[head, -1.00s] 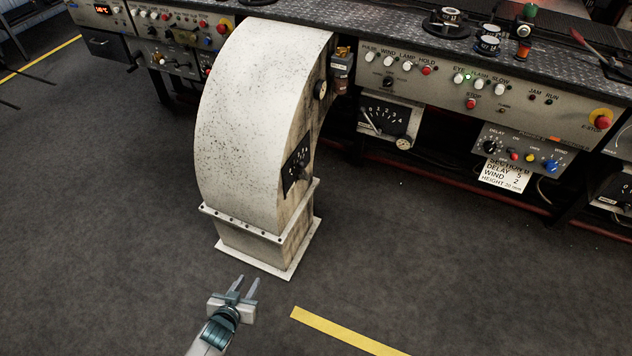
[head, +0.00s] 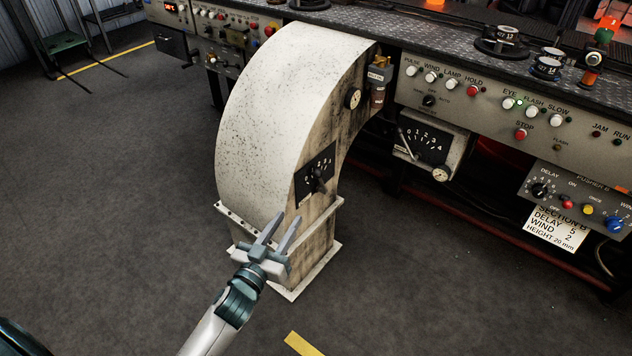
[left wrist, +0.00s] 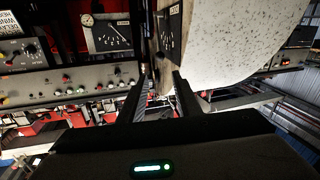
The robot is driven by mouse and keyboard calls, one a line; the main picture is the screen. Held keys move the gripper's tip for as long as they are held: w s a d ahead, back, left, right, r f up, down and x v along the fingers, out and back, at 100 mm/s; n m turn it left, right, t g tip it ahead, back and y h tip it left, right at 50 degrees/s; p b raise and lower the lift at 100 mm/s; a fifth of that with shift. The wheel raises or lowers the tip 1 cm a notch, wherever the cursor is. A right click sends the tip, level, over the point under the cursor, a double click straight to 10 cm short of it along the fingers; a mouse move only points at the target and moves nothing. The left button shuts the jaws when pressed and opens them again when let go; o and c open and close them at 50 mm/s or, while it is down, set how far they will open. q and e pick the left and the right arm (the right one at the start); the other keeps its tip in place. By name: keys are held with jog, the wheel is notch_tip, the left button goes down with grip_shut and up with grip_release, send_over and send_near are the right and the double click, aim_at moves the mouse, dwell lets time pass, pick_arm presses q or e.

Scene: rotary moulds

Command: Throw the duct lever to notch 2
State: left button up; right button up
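The duct (head: 275,110) is a big speckled, off-white curved housing standing on the floor beside the bench. On its right side is a black notch plate (head: 311,168) with white numbers, and the dark duct lever (head: 319,185) sticks out of it. I cannot tell which notch the lever is at. My left gripper (head: 284,219) is open and empty, in front of the duct's lower part, below and left of the lever in the picture. In the left wrist view the plate (left wrist: 169,30) shows just beyond the spread fingers (left wrist: 161,88). My right gripper is not in view.
A bench control panel (head: 470,108) with knobs and buttons runs behind. A second numbered scale plate with a lever (head: 425,140) hangs under it. A white card (head: 556,229) reads delay 5, wind 2. The floor in front is clear.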

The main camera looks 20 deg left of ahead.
aim_at(322, 183)
pick_arm(q)
jog(key=shift+w, duration=0.15)
